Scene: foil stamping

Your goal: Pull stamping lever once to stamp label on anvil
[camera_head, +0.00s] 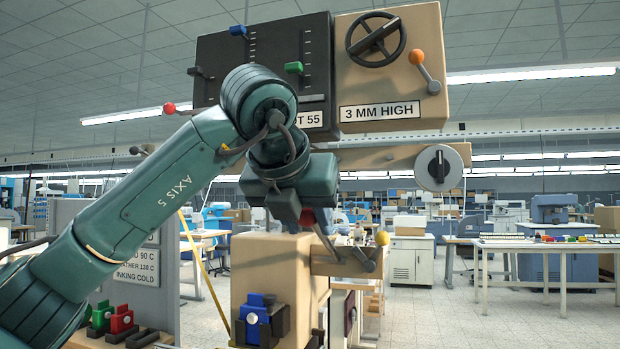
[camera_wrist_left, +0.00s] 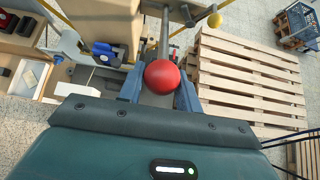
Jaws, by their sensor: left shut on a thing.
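My left gripper (camera_head: 307,214) is shut on the red ball knob (camera_wrist_left: 162,77) of a metal lever. In the left wrist view the ball sits between the two blue-grey fingers and the lever's rod (camera_wrist_left: 165,38) runs away from it. In the head view the rod (camera_head: 326,241) slants down right from the gripper to a pivot on the tan machine's side, and the knob is mostly hidden. The tan stamping machine (camera_head: 391,98) stands behind my arm. I cannot make out the anvil or a label on it. My right gripper is not in view.
A yellow-knobbed lever (camera_head: 382,238) is close to the right of the held lever. A dial (camera_head: 440,167) and an orange-knobbed lever (camera_head: 417,57) are higher up. A wooden pallet (camera_wrist_left: 245,75) lies on the floor. Open floor shows at right before a white table (camera_head: 566,246).

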